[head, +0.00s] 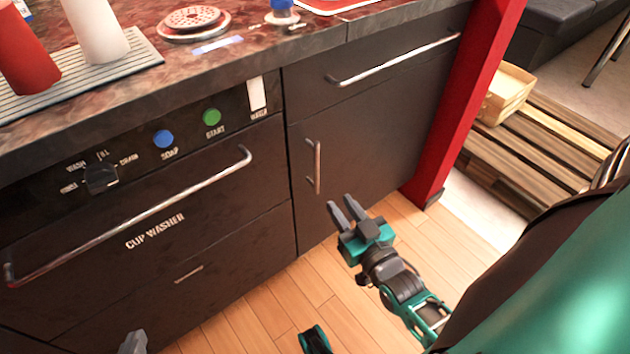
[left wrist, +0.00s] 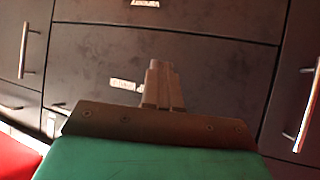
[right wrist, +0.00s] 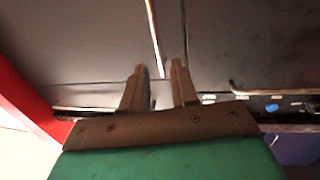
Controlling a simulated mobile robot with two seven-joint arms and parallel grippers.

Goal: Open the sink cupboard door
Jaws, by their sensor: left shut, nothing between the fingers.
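The sink cupboard door (head: 365,150) is the dark panel right of the cup washer in the head view, and it looks closed. Its short vertical metal handle (head: 317,167) is near its left edge. My right gripper (head: 341,204) is open and empty, below and a little right of the handle. In the right wrist view the handle (right wrist: 154,38) lies ahead of and between the spread fingers (right wrist: 157,80), apart from them. My left gripper (head: 133,342) is at the bottom left edge of the head view. In the left wrist view its fingers (left wrist: 160,85) are shut and empty.
The cup washer (head: 150,235) with its long handle (head: 140,215) is left of the door. A drawer (head: 385,75) with a metal bar handle is above. A red post (head: 460,110) stands to the right, then wooden slats (head: 540,145). The wooden floor (head: 300,295) in front is clear.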

